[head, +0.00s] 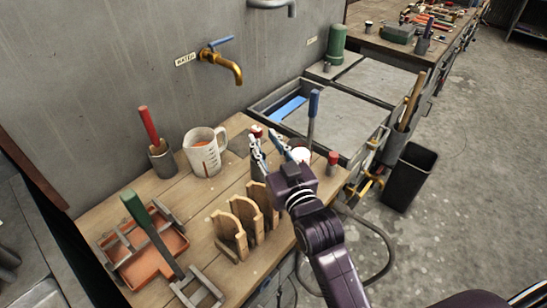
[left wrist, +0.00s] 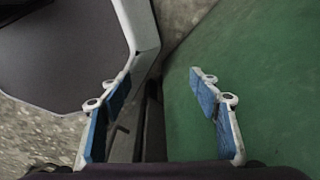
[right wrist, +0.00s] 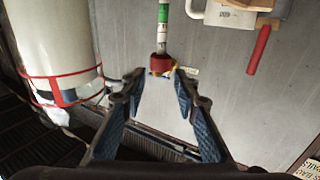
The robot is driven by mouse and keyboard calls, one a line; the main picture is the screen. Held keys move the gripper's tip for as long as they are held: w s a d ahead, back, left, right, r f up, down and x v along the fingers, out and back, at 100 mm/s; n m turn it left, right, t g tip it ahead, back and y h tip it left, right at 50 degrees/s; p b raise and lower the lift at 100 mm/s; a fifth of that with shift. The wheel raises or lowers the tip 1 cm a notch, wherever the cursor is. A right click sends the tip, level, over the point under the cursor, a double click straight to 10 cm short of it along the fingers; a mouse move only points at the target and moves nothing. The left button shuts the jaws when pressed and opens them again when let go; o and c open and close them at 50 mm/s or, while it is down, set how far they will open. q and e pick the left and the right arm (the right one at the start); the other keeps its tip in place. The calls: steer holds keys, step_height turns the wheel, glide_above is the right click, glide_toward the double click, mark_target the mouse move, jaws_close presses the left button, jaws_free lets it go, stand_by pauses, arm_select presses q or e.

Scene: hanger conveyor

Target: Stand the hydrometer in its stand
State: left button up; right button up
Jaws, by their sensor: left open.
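A slim upright tube with green and white bands and a red collar (right wrist: 163,40), which looks like the hydrometer, shows in the right wrist view just beyond and between my fingertips. I cannot tell whether they touch it. My right gripper (head: 268,142) is open over the back of the wooden bench; its fingers also show apart in the right wrist view (right wrist: 160,84). In the head view a small red top shows at its tips; the tube is not clear there. I cannot tell which thing is the stand. My left gripper (left wrist: 160,85) is open and empty, away from the bench.
A measuring jug (head: 203,150), a red-handled tool (head: 149,126) in a holder and an orange tray (head: 152,265) are to the left. A blue-handled tool (head: 313,108) stands behind the gripper. Brass tap (head: 224,64) above.

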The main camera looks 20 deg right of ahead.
steer(key=s, duration=0.6)
steer(key=shift+s+d+b, duration=0.15)
steer(key=shift+d+b, duration=0.2)
steer(key=shift+b, duration=0.1)
